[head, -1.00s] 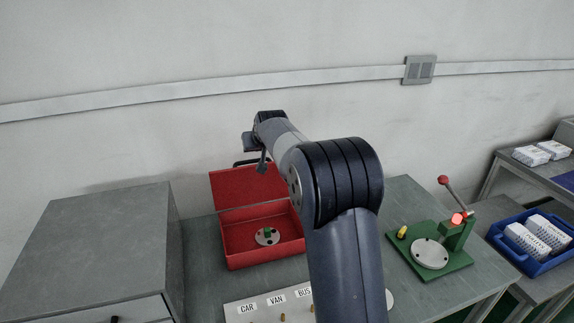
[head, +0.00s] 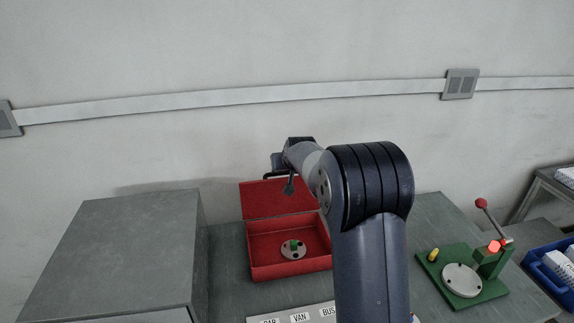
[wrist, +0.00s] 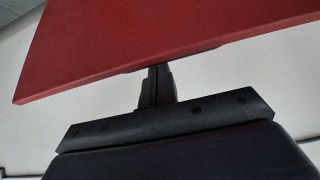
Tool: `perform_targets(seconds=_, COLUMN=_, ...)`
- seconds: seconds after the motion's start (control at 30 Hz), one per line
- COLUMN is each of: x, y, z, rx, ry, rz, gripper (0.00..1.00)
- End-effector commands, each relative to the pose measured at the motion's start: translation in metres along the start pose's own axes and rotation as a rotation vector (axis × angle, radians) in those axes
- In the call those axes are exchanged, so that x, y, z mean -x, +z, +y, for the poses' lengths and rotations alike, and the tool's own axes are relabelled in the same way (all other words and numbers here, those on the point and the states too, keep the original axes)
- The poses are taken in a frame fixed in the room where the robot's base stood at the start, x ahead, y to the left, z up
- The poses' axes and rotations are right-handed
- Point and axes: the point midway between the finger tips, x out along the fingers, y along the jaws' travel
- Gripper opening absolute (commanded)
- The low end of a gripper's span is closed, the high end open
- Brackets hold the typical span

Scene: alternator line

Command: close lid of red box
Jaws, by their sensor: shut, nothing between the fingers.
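The red box (head: 291,271) stands on the grey bench with its lid (head: 262,202) raised at the back, leaning toward the wall. Inside the box lies a round metal plate with a green block (head: 294,245). My gripper (head: 289,189) is at the lid's upper part, pointing down, with its fingers shut and empty. In the wrist view the lid (wrist: 150,35) fills the top, and the fingers (wrist: 157,72) reach up to its edge. I cannot tell whether they touch it. My arm hides the right end of the lid.
A grey cabinet (head: 120,250) stands left of the box. A label board (head: 295,319) lies in front. A green press fixture (head: 465,275) with a red-knobbed lever stands at right, beside a blue tray (head: 545,270). The wall is close behind the lid.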

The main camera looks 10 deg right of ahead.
Motion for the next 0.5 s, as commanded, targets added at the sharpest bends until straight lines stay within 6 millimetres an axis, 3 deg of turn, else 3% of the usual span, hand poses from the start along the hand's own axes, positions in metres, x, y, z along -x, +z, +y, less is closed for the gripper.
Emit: perform_targets(seconds=0.5, x=0.0052, y=0.0075, z=0.0002, rx=0.000, ry=0.000, rz=0.043, gripper=0.00)
